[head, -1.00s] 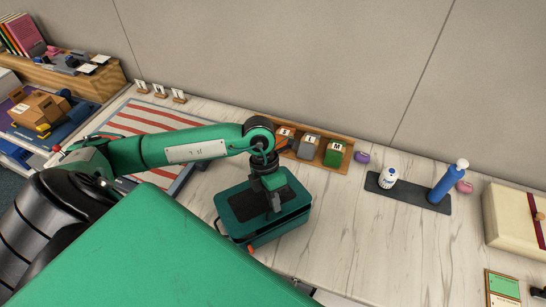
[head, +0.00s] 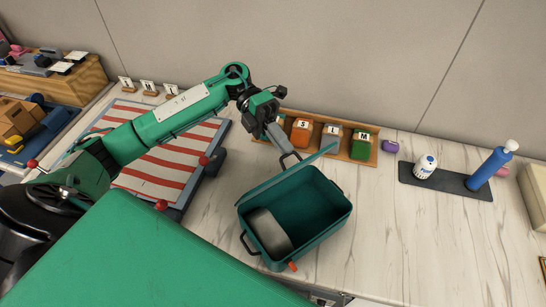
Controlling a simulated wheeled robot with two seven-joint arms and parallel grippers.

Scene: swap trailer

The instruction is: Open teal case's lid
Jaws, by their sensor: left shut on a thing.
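The teal case (head: 335,222) stands on the marble counter with its inside showing. Its lid (head: 290,174) is raised at the back and seen almost edge-on. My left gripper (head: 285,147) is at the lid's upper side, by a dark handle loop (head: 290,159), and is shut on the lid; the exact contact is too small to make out. A grey rounded item (head: 268,230) lies in the left part of the case. A red-orange tab (head: 293,267) sits at the front wall. My right gripper is not in view.
Behind the lid, a wooden tray (head: 362,150) holds orange, grey and green lettered blocks. A red-striped mat (head: 165,160) lies left. The counter right of the case is clear.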

